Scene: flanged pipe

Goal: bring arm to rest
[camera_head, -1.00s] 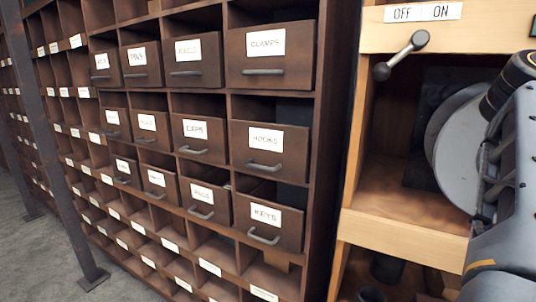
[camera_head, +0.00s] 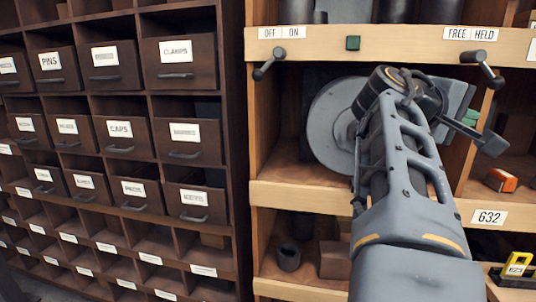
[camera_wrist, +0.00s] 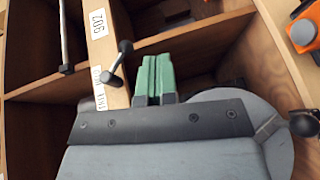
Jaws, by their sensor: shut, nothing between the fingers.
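My arm reaches up from the lower right of the head view. My gripper (camera_head: 470,117) is at its far end, in front of the wooden shelf, right of a large grey round flange (camera_head: 328,128). The arm partly hides the flange. In the wrist view my gripper (camera_wrist: 153,78) shows two green pads side by side, touching, with nothing between them. A dark bolted bar crosses in front of the pads' base. Part of a grey round surface (camera_wrist: 277,150) shows at the lower right there.
An OFF/ON lever (camera_head: 268,62) and a FREE/HELD lever (camera_head: 482,68) stick out from the upper shelf rail (camera_head: 400,45); the latter is close to my gripper. An orange box (camera_head: 500,180) and yellow object (camera_head: 517,265) are at right. Brown drawers (camera_head: 178,62) fill the left.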

